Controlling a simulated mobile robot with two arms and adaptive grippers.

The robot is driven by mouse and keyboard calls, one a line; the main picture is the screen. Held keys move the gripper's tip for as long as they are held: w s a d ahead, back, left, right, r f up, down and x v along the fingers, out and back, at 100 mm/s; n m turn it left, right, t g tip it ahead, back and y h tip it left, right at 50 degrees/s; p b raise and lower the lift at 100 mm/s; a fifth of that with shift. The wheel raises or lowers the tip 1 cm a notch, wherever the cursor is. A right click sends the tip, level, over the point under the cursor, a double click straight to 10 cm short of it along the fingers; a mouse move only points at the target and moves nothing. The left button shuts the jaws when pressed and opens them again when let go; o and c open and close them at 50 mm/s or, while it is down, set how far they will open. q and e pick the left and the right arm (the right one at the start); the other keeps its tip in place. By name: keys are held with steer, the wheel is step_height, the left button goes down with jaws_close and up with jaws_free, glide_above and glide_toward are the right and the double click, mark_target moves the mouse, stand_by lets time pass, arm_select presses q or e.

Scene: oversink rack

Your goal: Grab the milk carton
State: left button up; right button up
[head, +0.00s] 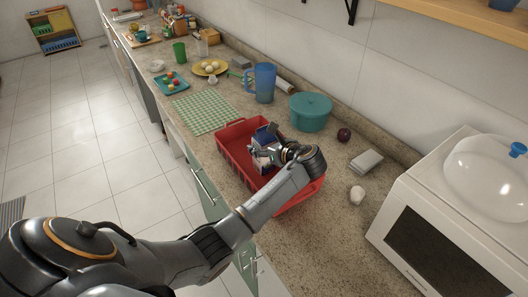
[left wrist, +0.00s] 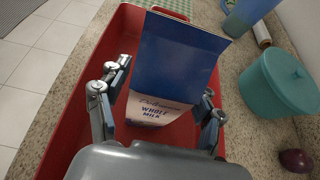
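The milk carton (left wrist: 180,58), blue and white with "whole milk" lettering, stands in the red basket (head: 234,139). In the head view the carton (head: 265,135) is partly hidden by my left gripper (head: 276,153). In the left wrist view my left gripper (left wrist: 163,95) has its fingers spread, one on each side of the carton. A gap shows between the left finger and the carton; whether the right finger touches it I cannot tell. My right gripper is not in view.
A teal pot (head: 311,112) and a blue pitcher (head: 265,83) stand behind the basket. A dark purple onion-like item (head: 344,135), a white garlic-like item (head: 357,195) and a white microwave (head: 450,215) are to the right. A green checked cloth (head: 204,112) lies left of the basket.

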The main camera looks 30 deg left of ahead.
arm_select(q)
steer(key=c, duration=1.1)
jaws_close()
steer(key=shift+r, duration=0.1)
